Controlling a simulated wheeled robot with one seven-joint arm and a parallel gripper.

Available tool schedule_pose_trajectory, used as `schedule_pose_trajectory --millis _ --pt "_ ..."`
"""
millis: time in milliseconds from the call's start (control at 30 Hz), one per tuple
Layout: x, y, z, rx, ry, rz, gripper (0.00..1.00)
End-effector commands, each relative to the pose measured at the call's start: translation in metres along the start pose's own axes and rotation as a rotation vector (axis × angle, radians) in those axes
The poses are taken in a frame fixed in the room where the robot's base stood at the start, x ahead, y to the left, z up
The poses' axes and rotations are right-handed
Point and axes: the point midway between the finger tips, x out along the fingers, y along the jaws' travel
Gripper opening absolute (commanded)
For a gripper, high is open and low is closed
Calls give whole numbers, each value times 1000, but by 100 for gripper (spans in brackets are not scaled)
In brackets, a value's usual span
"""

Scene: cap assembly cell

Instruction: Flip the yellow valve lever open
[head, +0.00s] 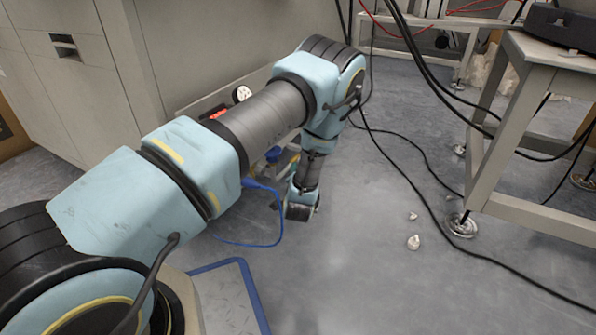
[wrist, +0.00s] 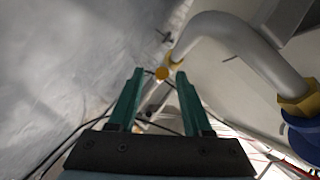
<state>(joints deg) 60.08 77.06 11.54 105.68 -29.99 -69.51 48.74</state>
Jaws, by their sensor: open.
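In the wrist view, a small orange-yellow round part (wrist: 162,73) shows in the gap between my fingertips. It may be the end of the yellow valve lever, but its full shape and the lever's position cannot be told. A grey bent pipe (wrist: 245,45) runs beside it, with a yellow fitting (wrist: 300,103) at its right end. My gripper (wrist: 159,82) has two green fingers spread apart with nothing visibly held. In the head view my gripper (head: 299,209) hangs low near the floor, and my arm hides most of the valve area behind it.
A blue part (wrist: 303,140) sits below the yellow fitting. A blue hose (head: 275,243) lies left of my gripper. A grey cabinet (head: 210,45) stands behind. Black cables (head: 420,170) cross the floor, and a metal-framed table (head: 490,150) stands at right. Floor between is mostly clear.

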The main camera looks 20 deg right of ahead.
Motion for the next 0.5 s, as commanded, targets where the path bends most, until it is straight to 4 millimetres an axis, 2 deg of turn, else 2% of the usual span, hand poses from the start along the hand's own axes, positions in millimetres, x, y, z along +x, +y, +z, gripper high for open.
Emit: schedule_pose_trajectory --millis 300,500 --pt "-64 -3 -2 3 0 4 50" --pt "-89 -1 -1 2 0 3 50"
